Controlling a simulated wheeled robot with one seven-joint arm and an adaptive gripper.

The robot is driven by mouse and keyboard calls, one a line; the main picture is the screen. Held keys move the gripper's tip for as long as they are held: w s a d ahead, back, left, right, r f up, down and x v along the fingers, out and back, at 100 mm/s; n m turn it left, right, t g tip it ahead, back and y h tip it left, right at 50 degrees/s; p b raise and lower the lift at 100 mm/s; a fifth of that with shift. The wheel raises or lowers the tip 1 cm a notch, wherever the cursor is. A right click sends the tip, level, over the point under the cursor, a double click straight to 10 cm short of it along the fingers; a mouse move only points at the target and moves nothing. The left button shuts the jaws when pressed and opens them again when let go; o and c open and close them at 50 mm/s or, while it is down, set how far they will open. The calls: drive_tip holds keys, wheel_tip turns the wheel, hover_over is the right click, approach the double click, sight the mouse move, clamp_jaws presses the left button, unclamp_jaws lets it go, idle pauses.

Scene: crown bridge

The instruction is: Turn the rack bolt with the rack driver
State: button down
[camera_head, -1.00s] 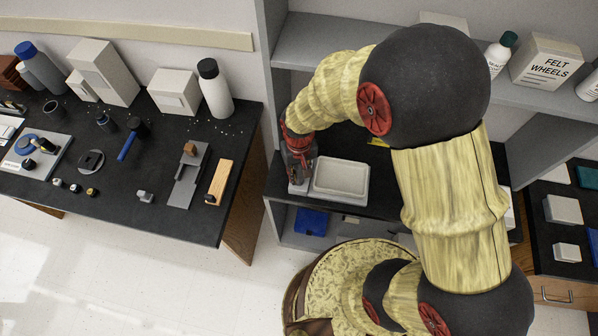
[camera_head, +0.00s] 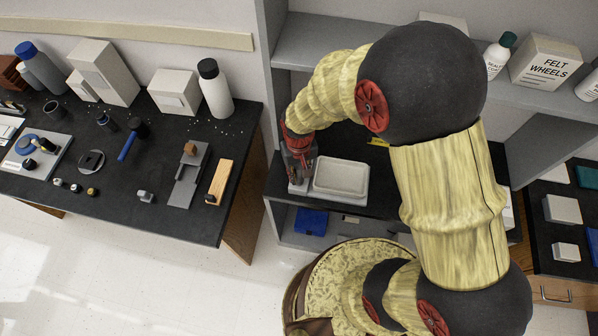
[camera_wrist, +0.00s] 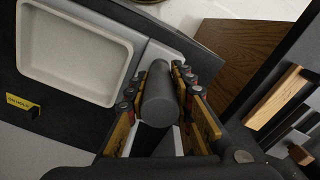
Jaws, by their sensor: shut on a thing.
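My gripper (camera_wrist: 158,88) is shut on a dark grey cylinder, which looks like the handle of the rack driver (camera_wrist: 156,106). The handle points toward the wrist camera, with yellow-sided fingers on both sides of it. A pale grey block (camera_wrist: 160,50) shows behind the handle, beside the white tray. In the head view my gripper (camera_head: 300,160) is above the same grey block (camera_head: 298,188), at the left end of the dark shelf counter. The driver's tip and the rack bolt are hidden, so I cannot tell whether they touch.
The white tray (camera_head: 340,191) stands close to the right of my gripper. A yellow label (camera_wrist: 22,104) lies on the dark counter. The left bench (camera_head: 110,205) holds bottles, boxes, a grey fixture (camera_head: 185,188) and a wooden strip (camera_head: 220,182). Shelf panels stand around the counter.

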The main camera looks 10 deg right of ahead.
drive_tip(key=shift+f+b, duration=0.5)
drive_tip(key=shift+f, duration=0.4)
idle(0.6)
drive_tip(key=m, duration=0.4)
drive_tip(key=shift+m+p, duration=0.3)
drive_tip(key=shift+p, duration=0.05)
drive_tip(key=shift+m, duration=0.7)
drive_tip(key=m, duration=0.3)
drive_tip(key=shift+m+p, duration=0.35)
drive_tip(key=shift+m, duration=1.15)
